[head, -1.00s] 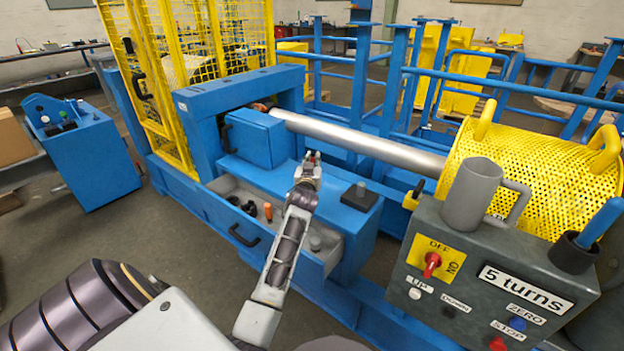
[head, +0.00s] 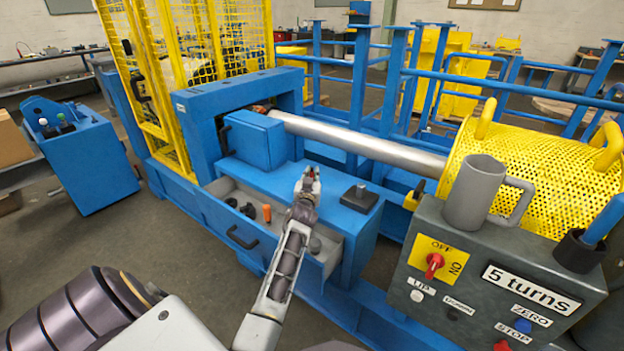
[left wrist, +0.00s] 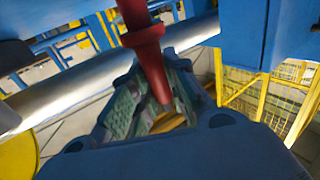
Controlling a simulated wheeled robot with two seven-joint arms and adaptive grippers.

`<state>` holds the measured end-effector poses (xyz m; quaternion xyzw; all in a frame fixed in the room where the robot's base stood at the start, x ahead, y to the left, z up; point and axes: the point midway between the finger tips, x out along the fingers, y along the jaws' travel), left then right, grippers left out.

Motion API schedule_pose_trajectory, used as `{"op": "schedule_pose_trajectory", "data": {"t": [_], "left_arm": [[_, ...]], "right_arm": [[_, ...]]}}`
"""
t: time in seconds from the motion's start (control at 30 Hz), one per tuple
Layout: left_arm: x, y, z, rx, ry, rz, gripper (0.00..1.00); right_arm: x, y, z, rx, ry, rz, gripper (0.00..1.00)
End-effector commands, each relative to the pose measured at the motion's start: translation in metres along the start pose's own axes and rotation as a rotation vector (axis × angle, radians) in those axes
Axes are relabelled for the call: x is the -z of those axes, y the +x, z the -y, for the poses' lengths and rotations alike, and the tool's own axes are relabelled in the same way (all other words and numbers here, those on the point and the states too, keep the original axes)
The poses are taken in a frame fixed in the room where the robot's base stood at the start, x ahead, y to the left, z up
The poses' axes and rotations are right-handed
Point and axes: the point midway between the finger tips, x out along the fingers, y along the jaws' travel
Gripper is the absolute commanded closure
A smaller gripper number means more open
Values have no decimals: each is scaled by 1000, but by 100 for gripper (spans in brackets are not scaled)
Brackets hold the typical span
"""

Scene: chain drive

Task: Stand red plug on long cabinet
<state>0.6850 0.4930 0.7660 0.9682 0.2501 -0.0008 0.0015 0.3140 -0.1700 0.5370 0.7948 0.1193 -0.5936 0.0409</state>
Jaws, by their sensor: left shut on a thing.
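The red plug (left wrist: 150,62) shows large in the left wrist view, a red rod with a wider collar. My left gripper (left wrist: 155,92) is shut on it, with the fingers on either side of its lower stem. In the head view the left gripper (head: 309,178) is over the blue long cabinet (head: 268,180), near the middle of its top. The plug is too small or hidden to make out there. I cannot tell whether it touches the cabinet top. My right gripper is not in view.
A black block with a knob (head: 360,196) stands right of the gripper. An open drawer (head: 325,252) below holds an orange-handled piece and dark knobs. A steel shaft (head: 360,142) runs behind. A grey mug (head: 474,192) stands on the control box (head: 480,290).

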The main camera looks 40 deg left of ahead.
Motion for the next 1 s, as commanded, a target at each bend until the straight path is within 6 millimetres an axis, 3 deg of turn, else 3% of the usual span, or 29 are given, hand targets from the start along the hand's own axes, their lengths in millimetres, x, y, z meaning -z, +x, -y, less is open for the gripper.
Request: {"op": "schedule_pose_trajectory", "data": {"t": [0.47,0.5,0.67,1.0], "left_arm": [[-4,0,0,0,-1,-1,100],[-5,0,0,0,-1,0,83],[-4,0,0,0,-1,0,62],[-4,0,0,0,-1,-1,62]], "right_arm": [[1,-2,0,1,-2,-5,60],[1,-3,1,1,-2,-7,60],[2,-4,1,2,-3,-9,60],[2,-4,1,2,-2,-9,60]]}}
